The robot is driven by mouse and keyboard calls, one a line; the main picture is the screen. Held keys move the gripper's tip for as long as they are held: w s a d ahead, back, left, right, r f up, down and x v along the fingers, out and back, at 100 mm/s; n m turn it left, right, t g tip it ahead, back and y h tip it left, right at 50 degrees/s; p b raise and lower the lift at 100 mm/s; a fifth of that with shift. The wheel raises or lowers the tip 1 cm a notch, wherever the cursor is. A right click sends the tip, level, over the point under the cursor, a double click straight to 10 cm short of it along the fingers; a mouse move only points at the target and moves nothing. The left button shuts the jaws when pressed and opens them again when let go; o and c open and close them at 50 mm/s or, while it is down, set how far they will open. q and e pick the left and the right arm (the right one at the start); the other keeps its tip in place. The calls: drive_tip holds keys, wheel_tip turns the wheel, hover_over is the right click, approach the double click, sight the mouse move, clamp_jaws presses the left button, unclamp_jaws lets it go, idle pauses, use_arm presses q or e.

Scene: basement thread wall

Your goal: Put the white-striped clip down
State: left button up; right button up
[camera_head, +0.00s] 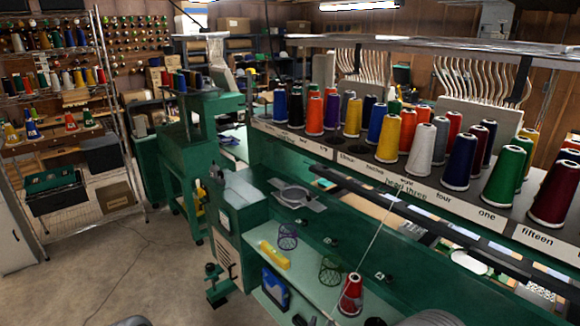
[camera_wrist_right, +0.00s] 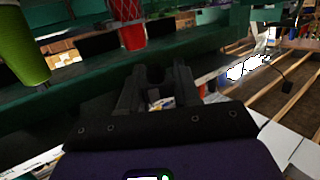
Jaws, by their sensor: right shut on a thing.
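My right gripper (camera_wrist_right: 155,82) shows in the right wrist view with its two dark fingers close together around a small thing. This small dark thing with a pale patch, seemingly the white-striped clip (camera_wrist_right: 153,93), sits between the fingers. Its stripes are too dark and small to make out. The grip is in the air, with the floor and a green machine edge behind it. In the head view, only grey parts of my arms show at the bottom edge, and the clip cannot be made out. My left gripper is not in view.
A red cone (camera_head: 350,295) with a thread running up stands on the pale green shelf (camera_head: 312,285). A yellow item (camera_head: 273,255), a purple net (camera_head: 288,237) and a green net (camera_head: 330,269) are there too. Thread cones fill the labelled rack (camera_head: 350,157) above. Floor (camera_head: 110,270) is open at left.

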drive_tip(key=s+d+f+m+g+h, duration=0.2)
drive_tip(key=d+f+m+g+h, duration=0.3)
drive_tip(key=d+f, duration=0.5)
drive_tip(key=m+h, duration=0.1)
drive_tip(key=h, duration=0.1)
drive_tip(key=shift+m+h, duration=0.3)
